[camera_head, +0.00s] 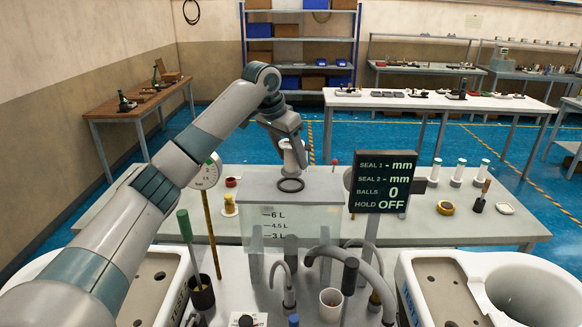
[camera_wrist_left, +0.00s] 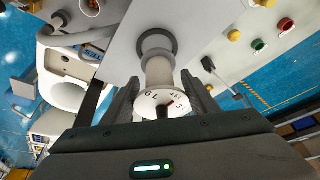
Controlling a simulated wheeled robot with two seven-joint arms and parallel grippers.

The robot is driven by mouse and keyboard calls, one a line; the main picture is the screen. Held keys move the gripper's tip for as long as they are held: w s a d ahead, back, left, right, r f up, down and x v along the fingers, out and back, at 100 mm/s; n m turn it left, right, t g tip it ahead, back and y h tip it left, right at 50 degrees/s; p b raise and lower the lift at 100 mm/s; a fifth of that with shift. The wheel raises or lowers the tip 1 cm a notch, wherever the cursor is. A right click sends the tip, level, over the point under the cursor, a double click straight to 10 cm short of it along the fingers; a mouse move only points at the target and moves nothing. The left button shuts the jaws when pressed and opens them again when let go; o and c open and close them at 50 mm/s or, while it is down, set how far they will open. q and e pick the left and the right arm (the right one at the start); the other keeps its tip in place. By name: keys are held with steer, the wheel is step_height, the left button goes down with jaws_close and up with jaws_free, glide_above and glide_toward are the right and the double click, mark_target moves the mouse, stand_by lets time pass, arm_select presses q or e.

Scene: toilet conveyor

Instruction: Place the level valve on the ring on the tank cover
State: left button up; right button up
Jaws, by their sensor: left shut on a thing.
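The level valve (camera_head: 292,157) is a white spool-shaped piece with a wide flange. My left gripper (camera_head: 284,140) is shut on it and holds it over the tank cover. In the left wrist view the valve (camera_wrist_left: 160,75) sits between the two fingers (camera_wrist_left: 160,100), its marked flange facing the camera. The dark ring (camera_head: 291,185) lies on the grey tank cover (camera_head: 258,187); the ring (camera_wrist_left: 157,41) also shows just beyond the valve's far end. Whether the valve touches the ring I cannot tell. My right gripper is not in view.
The clear tank (camera_head: 268,232) carries volume marks. A display sign (camera_head: 385,182) stands close right of the cover, and a round gauge (camera_head: 206,174) on a post stands left. Hoses (camera_head: 345,262) and a cup (camera_head: 331,303) are in front. White bottles (camera_head: 458,172) stand at right.

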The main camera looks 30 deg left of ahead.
mark_target(291, 167)
arm_select(q)
steer(key=shift+f+p, duration=1.2)
steer(key=shift+f, duration=0.8)
steer(key=shift+f, duration=0.1)
steer(key=o, duration=1.1)
steer(key=shift+o, duration=0.2)
